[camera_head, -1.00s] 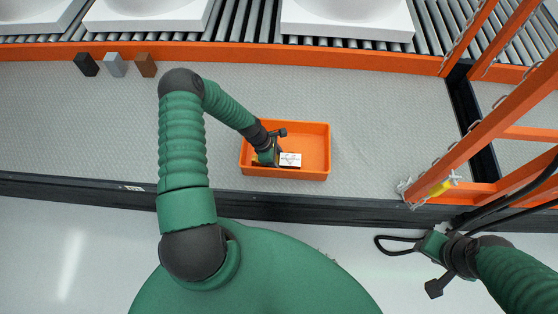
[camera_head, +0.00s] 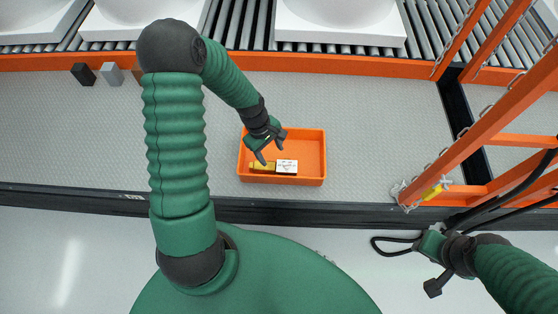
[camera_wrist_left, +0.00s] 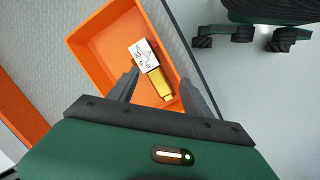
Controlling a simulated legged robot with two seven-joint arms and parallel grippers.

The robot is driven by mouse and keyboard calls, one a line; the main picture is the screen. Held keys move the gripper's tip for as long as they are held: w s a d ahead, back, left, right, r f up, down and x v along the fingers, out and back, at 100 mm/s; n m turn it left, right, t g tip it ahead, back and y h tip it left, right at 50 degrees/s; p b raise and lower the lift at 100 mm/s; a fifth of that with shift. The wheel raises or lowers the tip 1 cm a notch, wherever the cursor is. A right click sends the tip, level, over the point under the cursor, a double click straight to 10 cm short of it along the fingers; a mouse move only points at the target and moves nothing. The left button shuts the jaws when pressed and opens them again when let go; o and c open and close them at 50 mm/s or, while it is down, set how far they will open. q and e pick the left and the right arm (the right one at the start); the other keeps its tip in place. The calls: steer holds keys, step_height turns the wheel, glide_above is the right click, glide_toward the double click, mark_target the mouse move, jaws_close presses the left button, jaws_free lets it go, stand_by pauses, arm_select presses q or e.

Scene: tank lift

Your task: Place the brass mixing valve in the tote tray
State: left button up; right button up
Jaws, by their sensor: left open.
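The brass mixing valve (camera_head: 262,166) lies in the orange tote tray (camera_head: 323,150), near its front wall. It has a yellow body and a white block with dark markings at one end. My left gripper (camera_head: 272,157) is open and empty, above the tray and apart from the valve. In the left wrist view, the valve (camera_wrist_left: 158,82) lies on the tray floor below my spread fingers (camera_wrist_left: 162,92), inside the tray wall (camera_wrist_left: 88,58). My right gripper (camera_head: 432,262) is at the lower right, away from the tray, next to a black loop; its jaw state is unclear.
The tray stands on a grey textured surface with a dark front edge (camera_head: 330,212). Small blocks (camera_head: 84,74) stand at the back left. A roller conveyor with white basins (camera_head: 340,20) runs behind. An orange frame (camera_head: 480,130) rises at the right.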

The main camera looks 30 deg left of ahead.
arm_select(q)
steer(key=s+d+r+m+t+y, duration=0.1)
steer(key=s+d+r+m+y, duration=0.1)
steer(key=s+d+r+m, duration=0.5)
steer(key=d+r+m, duration=0.4)
steer(key=r+m, duration=0.2)
steer(key=m, duration=0.2)
steer(key=shift+s+r+m+t, duration=0.2)
steer(key=shift+r+m+t, duration=0.1)
steer(key=shift+r, duration=0.1)
steer(key=shift+a, duration=0.3)
